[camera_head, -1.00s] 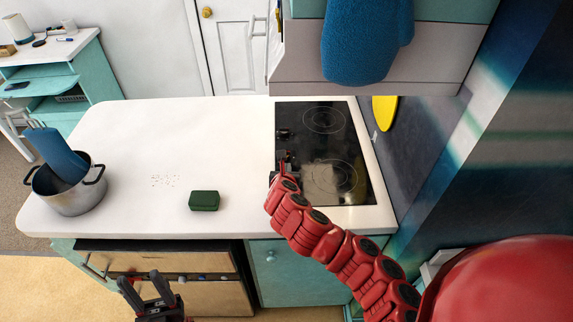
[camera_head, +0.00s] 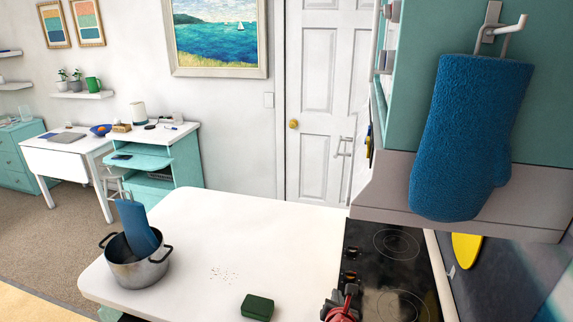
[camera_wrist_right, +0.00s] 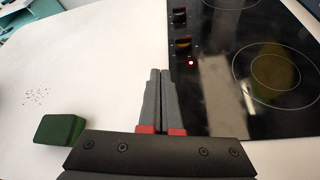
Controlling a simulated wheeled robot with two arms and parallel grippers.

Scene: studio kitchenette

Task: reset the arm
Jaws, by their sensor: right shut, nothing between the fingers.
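My right gripper (camera_head: 347,292) shows at the bottom of the head view, over the left edge of the black cooktop (camera_head: 400,306). In the right wrist view its two grey fingers (camera_wrist_right: 160,75) lie together with nothing between them, pointing along the edge between the white counter (camera_wrist_right: 105,45) and the cooktop. Only the end of the red right arm shows in the head view. My left gripper is out of both views.
A dark green block (camera_head: 257,307) and scattered crumbs (camera_head: 224,274) lie on the counter. A metal pot (camera_head: 137,270) holding a blue thing (camera_head: 137,227) stands at left. A blue oven mitt (camera_head: 462,140) hangs at upper right. A red light (camera_wrist_right: 191,63) glows on the cooktop.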

